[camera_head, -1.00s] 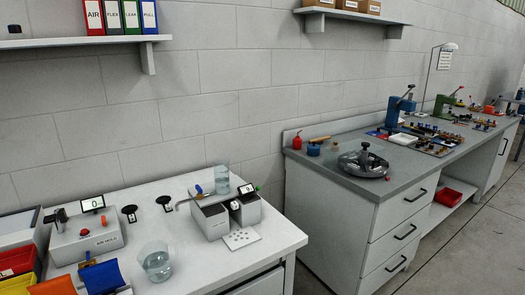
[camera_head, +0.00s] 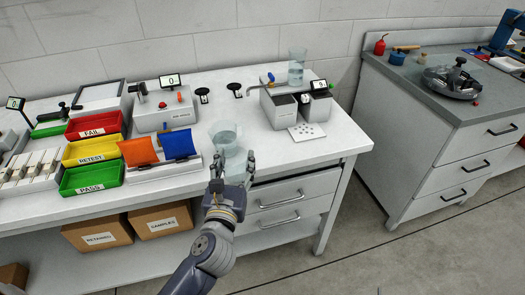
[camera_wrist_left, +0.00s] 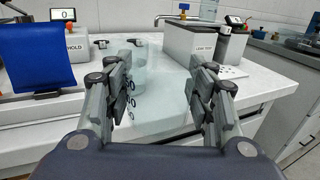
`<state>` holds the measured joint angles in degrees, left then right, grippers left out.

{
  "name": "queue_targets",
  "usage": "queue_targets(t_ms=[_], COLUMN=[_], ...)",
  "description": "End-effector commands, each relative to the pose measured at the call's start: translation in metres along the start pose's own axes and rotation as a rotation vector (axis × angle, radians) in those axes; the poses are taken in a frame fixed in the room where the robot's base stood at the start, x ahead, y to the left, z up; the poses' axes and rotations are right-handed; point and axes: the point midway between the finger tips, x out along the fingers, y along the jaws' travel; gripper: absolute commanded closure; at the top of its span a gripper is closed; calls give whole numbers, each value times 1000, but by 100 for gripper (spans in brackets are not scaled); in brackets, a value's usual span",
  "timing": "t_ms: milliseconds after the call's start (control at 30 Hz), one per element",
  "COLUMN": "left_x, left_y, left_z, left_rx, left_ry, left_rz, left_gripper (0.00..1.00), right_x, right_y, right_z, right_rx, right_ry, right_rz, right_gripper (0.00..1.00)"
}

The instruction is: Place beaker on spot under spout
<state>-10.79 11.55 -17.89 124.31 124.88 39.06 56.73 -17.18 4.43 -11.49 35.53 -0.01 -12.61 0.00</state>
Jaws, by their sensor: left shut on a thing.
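My left gripper (camera_head: 232,162) is at the front edge of the white bench (camera_head: 330,147), its fingers on either side of a clear glass beaker (camera_head: 226,138). It is shut on this beaker, which also shows faintly between the fingers (camera_wrist_left: 165,85) in the left wrist view. I cannot tell whether the beaker is touching the bench. A thin grey spout (camera_head: 248,88) reaches left from a grey two-part tester (camera_head: 283,108), beyond and right of the beaker. The spot under the spout cannot be made out clearly. My right gripper is not in view.
A second beaker (camera_head: 297,68) with liquid stands behind the tester. A perforated white plate (camera_head: 307,131) lies in front of it. An orange panel (camera_head: 138,151), a blue panel (camera_head: 177,143) and coloured trays (camera_head: 95,125) are left. Bench surface between beaker and tester is clear.

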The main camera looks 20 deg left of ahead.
Motion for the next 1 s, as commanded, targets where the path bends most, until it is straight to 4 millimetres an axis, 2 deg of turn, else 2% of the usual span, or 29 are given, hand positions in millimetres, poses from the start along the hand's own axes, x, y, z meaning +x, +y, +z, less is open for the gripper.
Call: queue_targets(t_ms=[333,433,800,1000], left_x=[3,13,101,131], left_y=[-1,-4,-34,-44], left_z=[1,0,-8,-12], left_rx=[-1,-1,0,-1], left_ry=[0,-1,-3,-1], left_rz=[0,1,0,1], left_gripper=[70,70,70,70], right_x=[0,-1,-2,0], right_y=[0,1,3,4], right_z=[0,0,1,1], right_rx=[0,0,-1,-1], right_ry=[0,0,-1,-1], right_rz=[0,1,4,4], right_gripper=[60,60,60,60])
